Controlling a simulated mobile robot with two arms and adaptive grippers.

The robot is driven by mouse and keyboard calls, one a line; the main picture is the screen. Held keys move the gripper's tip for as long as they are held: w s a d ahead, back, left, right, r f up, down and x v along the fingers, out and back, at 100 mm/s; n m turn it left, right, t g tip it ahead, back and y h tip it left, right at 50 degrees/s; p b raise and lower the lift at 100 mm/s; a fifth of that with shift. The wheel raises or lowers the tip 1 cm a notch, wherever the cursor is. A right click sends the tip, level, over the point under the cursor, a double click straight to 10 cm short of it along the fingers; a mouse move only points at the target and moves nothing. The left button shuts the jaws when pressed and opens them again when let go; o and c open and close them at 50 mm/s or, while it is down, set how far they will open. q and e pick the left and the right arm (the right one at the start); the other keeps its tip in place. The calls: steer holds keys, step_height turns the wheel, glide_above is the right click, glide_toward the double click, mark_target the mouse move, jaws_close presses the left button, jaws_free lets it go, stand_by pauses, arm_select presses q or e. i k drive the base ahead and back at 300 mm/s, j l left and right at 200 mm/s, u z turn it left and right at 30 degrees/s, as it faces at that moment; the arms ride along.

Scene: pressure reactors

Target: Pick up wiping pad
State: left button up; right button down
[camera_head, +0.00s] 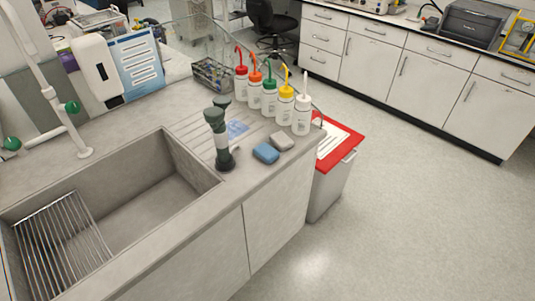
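A small blue pad (266,153) lies flat near the front edge of the grey sink counter. A light grey pad (282,141) lies just behind it to the right. I cannot tell which of the two is the wiping pad. A flat blue-and-white item (237,129) lies on the ridged drainboard behind them. Neither of my grippers shows in this view, and nothing covers the two pads.
A dark green two-headed fixture (221,140) stands left of the pads. Several wash bottles (301,117) with coloured caps line up behind them. The sink (120,210) is at left. A red-lidded bin (335,142) stands beyond the counter's end. Floor (400,220) at right is clear.

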mark_target(268, 154)
steer(key=u, duration=0.3)
steer(key=i+l+u, duration=0.2)
steer(key=l+u, duration=0.25)
steer(key=i+l+u, duration=0.1)
steer(key=l+u, duration=0.25)
steer(key=u, duration=0.15)
